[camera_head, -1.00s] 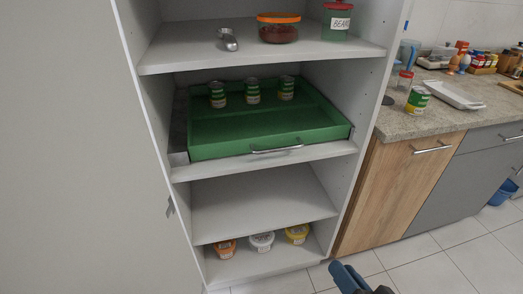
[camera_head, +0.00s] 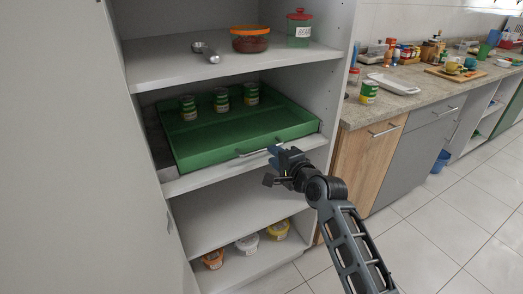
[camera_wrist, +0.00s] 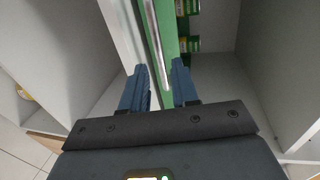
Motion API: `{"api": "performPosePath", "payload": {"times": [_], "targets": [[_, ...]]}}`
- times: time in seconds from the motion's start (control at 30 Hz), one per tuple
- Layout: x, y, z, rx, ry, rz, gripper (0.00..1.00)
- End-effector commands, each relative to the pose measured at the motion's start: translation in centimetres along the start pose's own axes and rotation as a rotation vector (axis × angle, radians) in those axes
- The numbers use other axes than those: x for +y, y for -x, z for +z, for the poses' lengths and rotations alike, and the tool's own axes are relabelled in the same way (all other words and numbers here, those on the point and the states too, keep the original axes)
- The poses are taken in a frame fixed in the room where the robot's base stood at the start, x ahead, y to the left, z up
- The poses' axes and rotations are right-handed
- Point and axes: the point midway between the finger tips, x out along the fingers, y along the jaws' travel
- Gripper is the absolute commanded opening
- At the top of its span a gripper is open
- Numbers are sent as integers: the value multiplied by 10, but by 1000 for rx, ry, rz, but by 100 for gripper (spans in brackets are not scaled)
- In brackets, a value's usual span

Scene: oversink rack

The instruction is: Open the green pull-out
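The green pull-out (camera_head: 240,130) is a shallow green tray with a silver bar handle (camera_head: 262,148) on its front, inside a tall white cabinet. Three green cans (camera_head: 221,100) stand at its back. My gripper (camera_head: 275,158) is at the right end of the handle in the head view. In the wrist view my gripper (camera_wrist: 161,84) is open, with its two blue fingers apart. The handle (camera_wrist: 155,42) runs up between the finger lines there, just beyond the tips. Whether the fingers touch it cannot be told.
The shelf above holds a measuring scoop (camera_head: 206,52), a red bowl with an orange lid (camera_head: 250,39) and a red-lidded jar (camera_head: 299,28). Lidded tubs (camera_head: 247,243) stand on the bottom shelf.

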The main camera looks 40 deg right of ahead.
Motion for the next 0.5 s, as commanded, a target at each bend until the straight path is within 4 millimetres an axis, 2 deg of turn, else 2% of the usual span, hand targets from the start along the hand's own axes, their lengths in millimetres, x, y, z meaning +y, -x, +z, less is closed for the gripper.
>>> {"api": "performPosePath", "payload": {"times": [0.3,0.5], "targets": [[0,-48,0,-1,2,0,29],[0,-61,0,0,2,0,29]]}}
